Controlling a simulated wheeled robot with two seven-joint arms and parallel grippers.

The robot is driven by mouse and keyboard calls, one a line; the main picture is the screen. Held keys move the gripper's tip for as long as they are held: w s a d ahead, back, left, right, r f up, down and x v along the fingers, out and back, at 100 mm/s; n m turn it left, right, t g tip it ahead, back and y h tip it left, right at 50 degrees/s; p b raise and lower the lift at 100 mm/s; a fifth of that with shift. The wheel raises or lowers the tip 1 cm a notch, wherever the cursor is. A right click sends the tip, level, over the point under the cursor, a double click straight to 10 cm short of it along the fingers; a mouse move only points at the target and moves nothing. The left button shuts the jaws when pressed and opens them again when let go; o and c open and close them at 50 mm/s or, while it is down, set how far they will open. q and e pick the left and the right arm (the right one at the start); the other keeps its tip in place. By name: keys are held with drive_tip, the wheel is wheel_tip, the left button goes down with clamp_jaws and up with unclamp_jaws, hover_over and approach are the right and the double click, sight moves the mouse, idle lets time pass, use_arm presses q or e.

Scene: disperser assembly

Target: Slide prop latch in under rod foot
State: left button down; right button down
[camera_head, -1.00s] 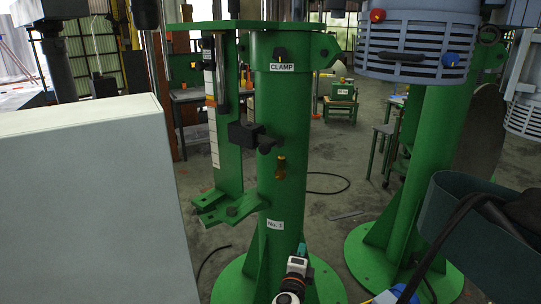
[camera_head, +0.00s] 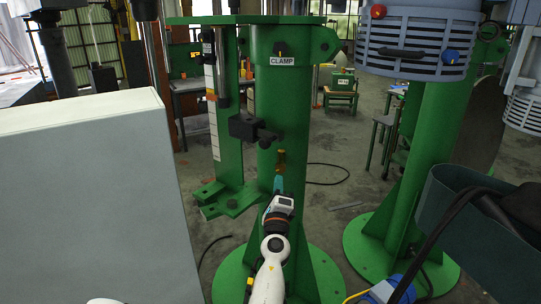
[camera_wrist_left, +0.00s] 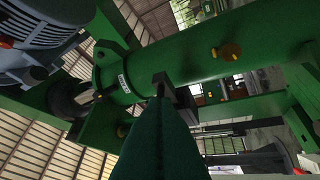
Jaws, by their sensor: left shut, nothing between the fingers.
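The prop latch appears to be the black block with a short arm (camera_head: 250,129) on the green column, below the CLAMP label. It also shows as a dark block (camera_wrist_left: 184,98) beside the fingertips in the left wrist view. A grey rod (camera_head: 222,65) hangs left of the column beside a scale strip; I cannot make out its foot clearly. In the left wrist view the closed fingers (camera_wrist_left: 164,82) reach toward the column. My right gripper is not in view.
A pale cabinet (camera_head: 90,190) blocks the left side. A green bracket (camera_head: 228,200) juts out low beside the column. A second green stand (camera_head: 420,160) carries a grey motor housing (camera_head: 417,40) at right. A dark teal bin (camera_head: 470,225) is at lower right.

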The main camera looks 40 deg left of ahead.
use_arm(q)
drive_tip(key=w+a+r+p, duration=0.2)
drive_tip(key=w+a+r, duration=0.2)
drive_tip(key=a, duration=0.4)
drive_tip(key=shift+w, duration=0.5)
drive_tip(key=s+a+b, duration=0.1)
drive_tip(key=a, duration=0.5)
drive_tip(key=shift+a+r+b, duration=0.15)
drive_tip(key=shift+a+b, duration=0.1)
drive_tip(key=shift+b, duration=0.1)
